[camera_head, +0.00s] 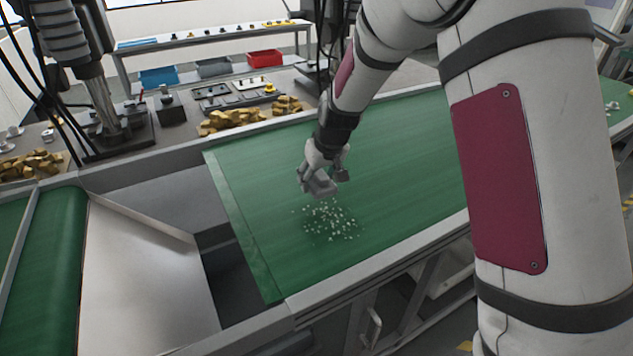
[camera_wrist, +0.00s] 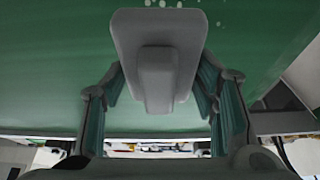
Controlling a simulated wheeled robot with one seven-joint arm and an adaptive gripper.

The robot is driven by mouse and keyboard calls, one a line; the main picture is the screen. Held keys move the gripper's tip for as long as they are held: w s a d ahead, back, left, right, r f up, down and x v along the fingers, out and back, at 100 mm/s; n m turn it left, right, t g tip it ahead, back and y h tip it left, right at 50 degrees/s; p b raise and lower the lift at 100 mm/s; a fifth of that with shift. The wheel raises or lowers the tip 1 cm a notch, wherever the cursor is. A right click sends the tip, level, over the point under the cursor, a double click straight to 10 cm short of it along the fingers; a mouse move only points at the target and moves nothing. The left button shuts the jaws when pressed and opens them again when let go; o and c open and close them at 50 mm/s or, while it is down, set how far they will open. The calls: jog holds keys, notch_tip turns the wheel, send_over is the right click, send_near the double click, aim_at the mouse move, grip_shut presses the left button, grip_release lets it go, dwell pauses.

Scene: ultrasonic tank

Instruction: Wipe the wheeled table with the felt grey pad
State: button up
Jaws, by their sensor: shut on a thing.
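The felt grey pad (camera_head: 319,187) is in my gripper (camera_head: 326,176), low over the green top. In the wrist view the pad (camera_wrist: 160,35) shows as a grey slab with a block-shaped handle between the fingers (camera_wrist: 160,95). I cannot tell whether the pad touches the surface. The green-topped table (camera_head: 400,150) has a pale metal edge; its wheels are not in view. A patch of small white bits (camera_head: 332,222) lies on the green top, just in front of the pad. A few white bits show at the top edge of the wrist view.
A metal chute (camera_head: 145,275) and another green belt (camera_head: 45,260) lie at the left, with a dark gap beside the table. Gold-coloured pieces (camera_head: 235,120) and trays lie behind. Blue, grey and red bins (camera_head: 265,59) stand further back. The green top right of the bits is clear.

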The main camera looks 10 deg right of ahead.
jog(key=shift+r+p, duration=0.35)
jog(key=shift+r, duration=0.7)
